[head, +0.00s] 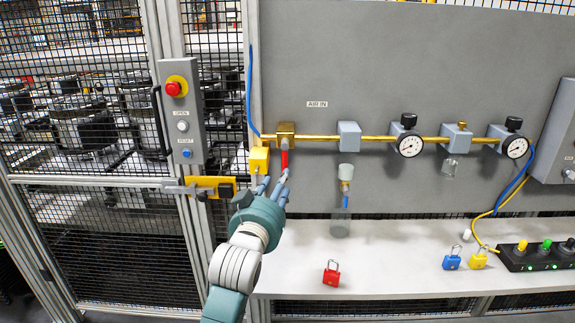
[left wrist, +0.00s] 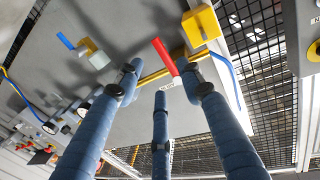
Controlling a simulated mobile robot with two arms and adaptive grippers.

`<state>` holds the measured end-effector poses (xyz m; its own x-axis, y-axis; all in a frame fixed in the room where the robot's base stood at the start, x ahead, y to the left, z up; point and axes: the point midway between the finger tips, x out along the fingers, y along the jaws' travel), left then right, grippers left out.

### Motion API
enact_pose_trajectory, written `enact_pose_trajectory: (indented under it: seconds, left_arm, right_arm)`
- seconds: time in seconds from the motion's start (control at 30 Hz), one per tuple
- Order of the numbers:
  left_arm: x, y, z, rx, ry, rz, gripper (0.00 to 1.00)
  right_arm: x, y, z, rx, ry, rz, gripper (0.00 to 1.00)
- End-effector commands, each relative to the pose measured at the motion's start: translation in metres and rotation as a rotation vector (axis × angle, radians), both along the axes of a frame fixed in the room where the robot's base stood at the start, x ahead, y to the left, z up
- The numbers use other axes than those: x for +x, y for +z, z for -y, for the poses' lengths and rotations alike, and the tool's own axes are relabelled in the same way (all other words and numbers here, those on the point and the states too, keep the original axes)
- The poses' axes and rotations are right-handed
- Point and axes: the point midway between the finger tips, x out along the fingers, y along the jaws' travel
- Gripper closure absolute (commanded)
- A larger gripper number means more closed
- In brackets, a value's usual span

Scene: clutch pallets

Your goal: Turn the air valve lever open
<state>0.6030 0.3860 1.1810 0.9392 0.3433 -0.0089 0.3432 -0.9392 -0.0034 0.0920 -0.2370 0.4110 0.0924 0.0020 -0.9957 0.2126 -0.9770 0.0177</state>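The air valve (head: 286,129) is a brass block on the yellow pipe under the AIR IN label. Its red lever (head: 284,158) hangs straight down, across the pipe's line. My left gripper (head: 272,187) is just below the lever, its blue fingers pointing up toward the lever's lower end. In the left wrist view the fingers (left wrist: 162,82) are spread, and the red lever (left wrist: 163,54) shows beyond and between their tips. Nothing is held, and contact with the lever cannot be told. A yellow block (head: 259,160) hangs just left of the lever. My right gripper is not in view.
The white shelf (head: 300,262) below carries red (head: 331,275), blue (head: 452,261) and yellow padlocks. A control box (head: 181,112) and yellow gate latch (head: 210,187) are at left.

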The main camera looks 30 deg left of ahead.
Motion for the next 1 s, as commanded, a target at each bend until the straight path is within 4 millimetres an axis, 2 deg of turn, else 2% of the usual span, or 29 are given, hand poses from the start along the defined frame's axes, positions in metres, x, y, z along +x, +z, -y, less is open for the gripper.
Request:
enact_pose_trajectory:
  seconds: [0.17, 0.4, 0.6, 0.8, 1.0]
  left_arm:
    - [0.016, 0.006, -0.008, 0.001, 0.005, 0.011, 0.62]
    - [0.059, 0.007, -0.024, -0.001, 0.005, 0.009, 0.62]
    - [0.088, 0.005, -0.034, 0.0, 0.005, 0.008, 0.62]
    - [0.1, 0.004, -0.039, 0.0, 0.004, 0.009, 0.62]
    - [0.101, 0.003, -0.039, 0.0, 0.004, 0.009, 0.62]
  right_arm:
    - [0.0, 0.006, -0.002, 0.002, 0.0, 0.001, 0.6]
    - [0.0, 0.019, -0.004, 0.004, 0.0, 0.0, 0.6]
    - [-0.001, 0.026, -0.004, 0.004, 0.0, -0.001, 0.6]
    - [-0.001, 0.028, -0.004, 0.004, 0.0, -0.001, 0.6]
    - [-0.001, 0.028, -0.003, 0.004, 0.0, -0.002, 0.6]
